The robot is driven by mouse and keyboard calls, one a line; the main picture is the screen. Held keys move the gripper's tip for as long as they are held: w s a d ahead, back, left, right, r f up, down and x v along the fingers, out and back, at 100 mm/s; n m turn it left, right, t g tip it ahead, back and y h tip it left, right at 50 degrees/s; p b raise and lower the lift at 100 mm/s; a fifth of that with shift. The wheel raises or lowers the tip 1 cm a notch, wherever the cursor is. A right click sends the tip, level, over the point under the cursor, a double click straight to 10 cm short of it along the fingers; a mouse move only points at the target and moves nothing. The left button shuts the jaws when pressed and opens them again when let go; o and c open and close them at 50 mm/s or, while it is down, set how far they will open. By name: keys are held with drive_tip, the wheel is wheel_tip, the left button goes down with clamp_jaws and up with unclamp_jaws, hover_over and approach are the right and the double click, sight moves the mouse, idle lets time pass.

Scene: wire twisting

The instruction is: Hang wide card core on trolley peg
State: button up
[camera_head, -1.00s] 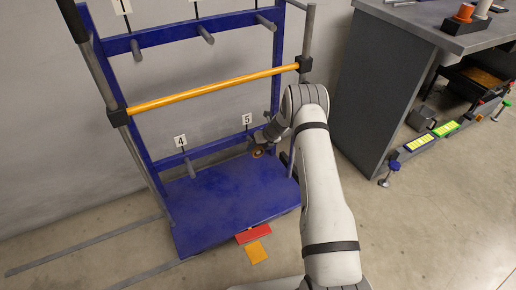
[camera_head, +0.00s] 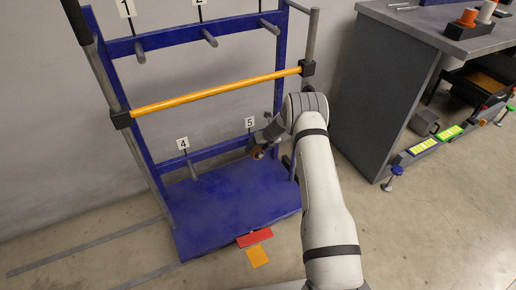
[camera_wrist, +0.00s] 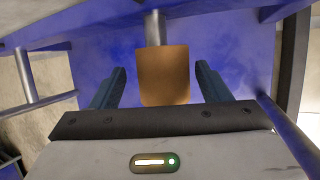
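The wide card core (camera_wrist: 164,84) is a brown-orange cylinder, seen between the two dark fingers of my gripper (camera_wrist: 160,68) in the wrist view. Narrow gaps show between the core and both fingers, so the gripper looks open around it. A grey peg (camera_wrist: 153,27) extends from directly behind the core; how far it reaches inside is hidden. In the head view the small core (camera_head: 258,153) is by the trolley's lower rail, below label 5 (camera_head: 250,122). My arm hides part of this area. The blue trolley (camera_head: 235,205) stands against the wall.
An orange bar (camera_head: 215,92) crosses the trolley above my gripper. Another lower peg (camera_head: 193,173) stands near label 4, bare. Upper pegs (camera_head: 209,38) are also bare. A grey workbench (camera_head: 370,95) stands at right. Red and orange floor markers (camera_head: 255,238) lie before the trolley.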

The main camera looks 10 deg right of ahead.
drive_tip(key=shift+o, duration=0.6)
drive_tip(key=p+v, duration=0.2)
drive_tip(key=v, duration=0.5)
drive_tip(key=shift+s+d+r, duration=0.2)
drive_tip(key=shift+r, duration=0.1)
idle(0.4)
